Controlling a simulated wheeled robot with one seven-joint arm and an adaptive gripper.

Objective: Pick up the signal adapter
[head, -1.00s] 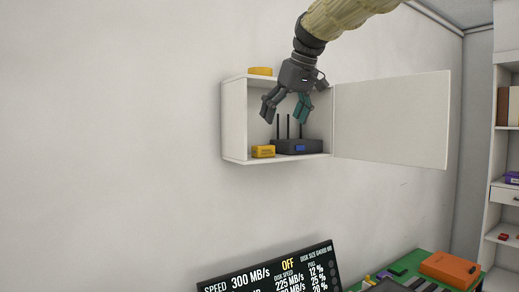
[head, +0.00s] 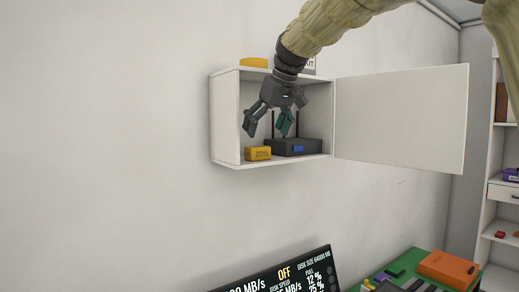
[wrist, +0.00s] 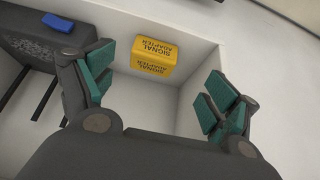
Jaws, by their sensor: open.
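The signal adapter (head: 258,153) is a small yellow box with dark lettering. It sits on the floor of the open white wall cabinet, at the front left. In the wrist view the signal adapter (wrist: 153,57) lies ahead, between the two green-padded fingers, with its lettering upside down. My gripper (head: 267,134) is open and empty, above the adapter in the head view and apart from it. In the wrist view my gripper (wrist: 158,97) has its fingers spread wide on either side of the adapter.
Another yellow object (head: 254,62) lies on top. A display (head: 285,275) and green board (head: 400,272) are below.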

